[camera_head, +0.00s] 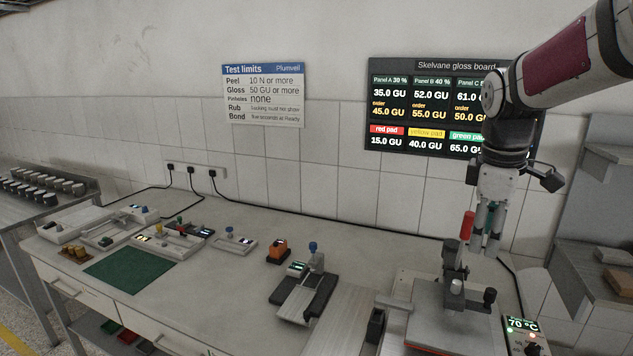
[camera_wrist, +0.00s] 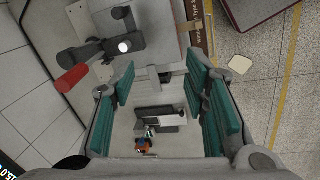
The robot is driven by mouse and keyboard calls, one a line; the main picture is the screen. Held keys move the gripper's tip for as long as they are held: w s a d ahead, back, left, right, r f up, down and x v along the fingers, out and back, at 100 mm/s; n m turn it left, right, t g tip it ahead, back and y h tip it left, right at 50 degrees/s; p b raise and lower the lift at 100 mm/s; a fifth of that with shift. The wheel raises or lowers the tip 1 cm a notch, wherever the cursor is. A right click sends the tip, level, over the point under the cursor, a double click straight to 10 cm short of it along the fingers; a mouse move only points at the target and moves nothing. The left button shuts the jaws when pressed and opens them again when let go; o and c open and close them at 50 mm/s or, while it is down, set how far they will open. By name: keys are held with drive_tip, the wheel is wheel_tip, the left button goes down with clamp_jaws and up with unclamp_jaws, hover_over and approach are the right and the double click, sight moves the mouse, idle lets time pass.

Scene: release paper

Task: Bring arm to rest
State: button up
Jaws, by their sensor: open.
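My arm reaches in from the upper right in the head view. My gripper (camera_head: 490,232) hangs there pointing down, close to the press with the red handle. In the wrist view my gripper (camera_wrist: 160,78) shows two teal-padded fingers spread apart with nothing held between them. The press (camera_head: 455,310) stands at the right end of the bench, with its red handle (camera_head: 467,225) upright just left of my gripper. The red handle (camera_wrist: 72,80) shows at the left in the wrist view. I cannot tell whether gripper and press touch.
A temperature box (camera_head: 524,338) reads 70 °C beside the press. The gloss board (camera_head: 415,105) hangs behind my arm. Shelves (camera_head: 610,270) stand at the right.

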drive_tip(key=s+a+m+t, duration=0.1)
drive_tip(key=s+a+m, duration=0.2)
drive_tip(key=s, duration=0.4)
drive_tip(key=s+a+m+t+y, duration=0.1)
drive_tip(key=s+a+m, duration=0.3)
drive_tip(key=s, duration=0.3)
drive_tip(key=s+a+m+t, duration=0.2)
drive_tip(key=s+a+m, duration=0.1)
drive_tip(key=s, duration=0.5)
drive_tip(key=shift+a+m, duration=0.3)
drive_tip(key=shift+a, duration=0.2)
